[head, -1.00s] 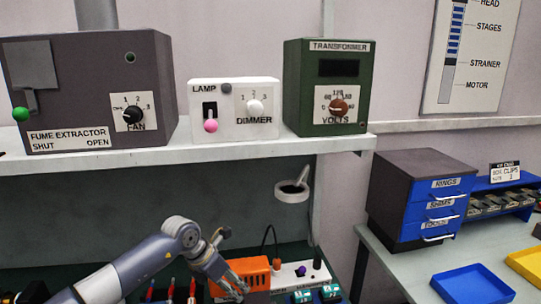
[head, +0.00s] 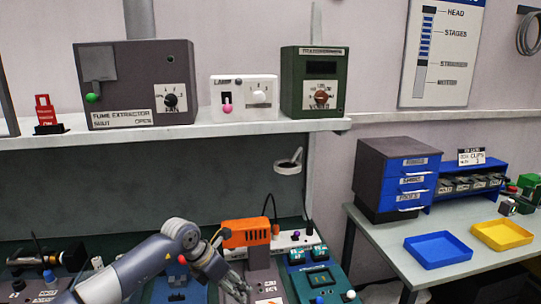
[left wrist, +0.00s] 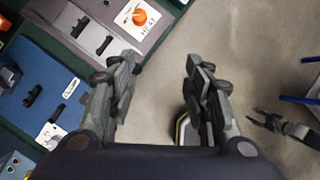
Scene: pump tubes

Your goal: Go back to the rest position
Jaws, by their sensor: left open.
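My left gripper (head: 236,291) is low in the head view, in front of the bench with the orange tool. In the left wrist view its two fingers (left wrist: 157,85) are spread wide apart with only grey floor between them. It holds nothing. A dark jaw-like shape (left wrist: 285,127) at the right of the left wrist view looks like my right gripper; its opening is too small to judge. The right gripper does not show in the head view.
The orange tool (head: 246,233) and several panels stand on the bench close to my left arm. A shelf (head: 200,130) carries the fume extractor (head: 140,85), lamp dimmer (head: 244,97) and transformer (head: 315,80). Blue tray (head: 438,250) and yellow tray (head: 502,234) lie on the right table.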

